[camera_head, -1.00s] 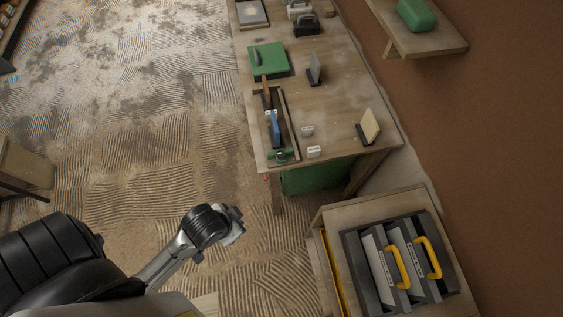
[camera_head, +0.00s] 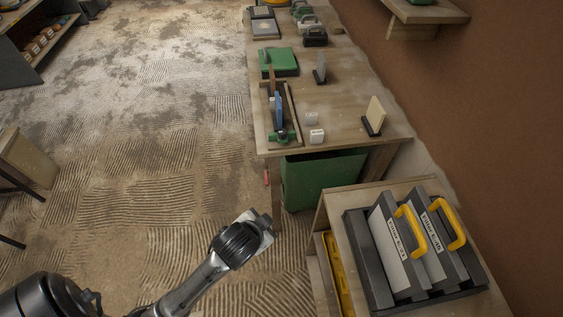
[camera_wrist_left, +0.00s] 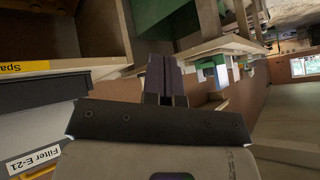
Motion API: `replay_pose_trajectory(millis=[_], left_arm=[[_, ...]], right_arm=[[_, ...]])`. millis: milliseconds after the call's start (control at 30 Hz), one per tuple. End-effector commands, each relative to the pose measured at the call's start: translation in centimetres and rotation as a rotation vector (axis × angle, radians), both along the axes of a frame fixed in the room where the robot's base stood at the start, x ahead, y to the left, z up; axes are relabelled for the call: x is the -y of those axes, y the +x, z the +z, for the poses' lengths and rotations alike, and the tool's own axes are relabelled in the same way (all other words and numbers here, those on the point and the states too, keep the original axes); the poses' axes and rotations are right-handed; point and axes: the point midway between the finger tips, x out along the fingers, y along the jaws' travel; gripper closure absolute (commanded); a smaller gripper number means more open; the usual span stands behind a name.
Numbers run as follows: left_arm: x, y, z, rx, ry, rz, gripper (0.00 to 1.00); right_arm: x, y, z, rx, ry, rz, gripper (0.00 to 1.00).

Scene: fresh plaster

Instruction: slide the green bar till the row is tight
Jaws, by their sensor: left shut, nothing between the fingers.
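The green bar (camera_head: 284,136), with a dark round part on it, lies across the near end of a narrow wooden tray (camera_head: 291,110) on the long table. Upright pieces stand in a row in the tray: a blue one (camera_head: 279,110), a white one and a brown one (camera_head: 272,80). Any gaps between them are too small to tell. My left gripper (camera_head: 268,226) is low in front of the table's near end, well apart from the bar. Its fingers (camera_wrist_left: 165,78) are together and empty in the left wrist view. My right gripper is not in view.
A cabinet (camera_head: 330,205) at the lower right bears a dark tray with yellow-handled filters (camera_head: 390,240). A green bin (camera_head: 315,180) stands under the table. Two small white blocks (camera_head: 316,136) and a board on a dark stand (camera_head: 376,112) are right of the tray.

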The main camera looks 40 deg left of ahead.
Motion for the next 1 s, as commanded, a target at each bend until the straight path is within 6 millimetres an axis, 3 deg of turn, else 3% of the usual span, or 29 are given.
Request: replay_pose_trajectory(millis=[33, 200, 333, 500, 600, 767, 1000], left_arm=[[-0.7, 1.7, -2.5, 0.044, 0.052, 0.002, 1.0], [-3.4, 6.8, -3.9, 0.187, 0.31, 0.001, 1.0], [-5.5, 10.1, -3.5, 0.272, 0.622, -0.031, 1.0], [-6.5, 12.0, -1.0, 0.285, 1.015, -0.118, 1.0], [-6.5, 12.3, -0.2, 0.273, 1.142, -0.159, 1.0], [-6.7, 12.9, 0.2, 0.26, 1.225, -0.188, 1.0], [-8.7, 15.8, 0.2, 0.26, 1.232, -0.189, 1.0]], right_arm=[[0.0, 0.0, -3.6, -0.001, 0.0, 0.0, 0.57], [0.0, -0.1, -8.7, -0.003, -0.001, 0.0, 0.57], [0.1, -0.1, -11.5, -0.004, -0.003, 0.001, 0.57], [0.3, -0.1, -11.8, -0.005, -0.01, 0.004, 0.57], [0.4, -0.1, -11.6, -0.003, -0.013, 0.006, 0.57], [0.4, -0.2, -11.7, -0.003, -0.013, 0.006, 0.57], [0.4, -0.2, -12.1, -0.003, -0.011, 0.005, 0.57]])
